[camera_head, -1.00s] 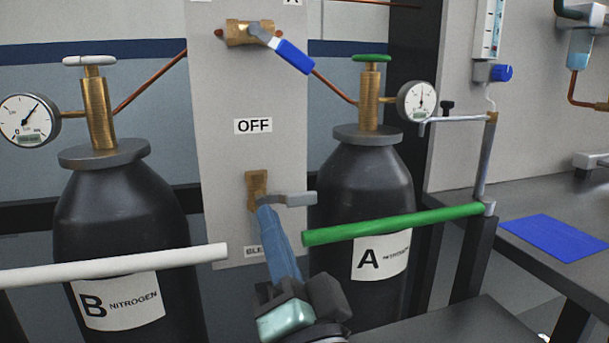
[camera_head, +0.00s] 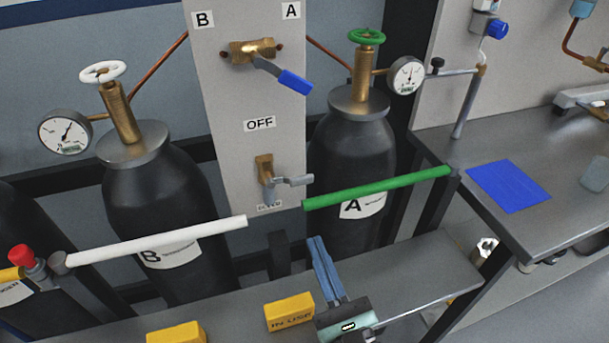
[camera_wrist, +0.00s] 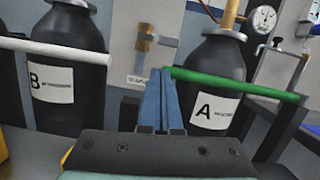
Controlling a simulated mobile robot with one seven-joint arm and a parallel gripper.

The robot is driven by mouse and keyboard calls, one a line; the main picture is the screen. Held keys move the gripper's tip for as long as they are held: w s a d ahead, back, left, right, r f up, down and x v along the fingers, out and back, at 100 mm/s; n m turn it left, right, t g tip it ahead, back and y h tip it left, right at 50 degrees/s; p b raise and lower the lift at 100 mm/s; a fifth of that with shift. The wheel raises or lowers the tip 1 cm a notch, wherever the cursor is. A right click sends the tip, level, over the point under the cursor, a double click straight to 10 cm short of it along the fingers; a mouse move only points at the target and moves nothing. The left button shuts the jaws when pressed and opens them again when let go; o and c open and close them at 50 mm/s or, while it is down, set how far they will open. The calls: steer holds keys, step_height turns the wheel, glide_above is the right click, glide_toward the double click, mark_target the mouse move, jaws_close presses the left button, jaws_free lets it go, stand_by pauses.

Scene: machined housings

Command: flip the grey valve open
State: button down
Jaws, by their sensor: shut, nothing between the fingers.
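The grey valve has a brass body (camera_head: 264,166) low on the grey panel, above a partly covered label.
A green bar (camera_head: 380,187) and a white bar (camera_head: 160,240) run in front of cylinders A (camera_head: 350,150) and B (camera_head: 165,195), with a gap between. A blue-handled valve (camera_head: 290,80) sits above the OFF label. Yellow blocks (camera_head: 289,312) lie on the front shelf.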

mark_target(303, 203)
steer(key=shift+s+d+m, duration=0.35)
steer(key=shift+m, duration=0.55)
steer(key=p+x, duration=0.1)
steer(key=x, duration=0.9)
steer(key=shift+w+d+r+n, duration=0.1)
steer(key=shift+d+r+n, duration=0.1)
steer(key=shift+n, duration=0.35)
steer(key=shift+d+r+n, duration=0.1)
steer(key=shift+r+n, duration=0.05)
steer(key=shift+n, duration=0.4)
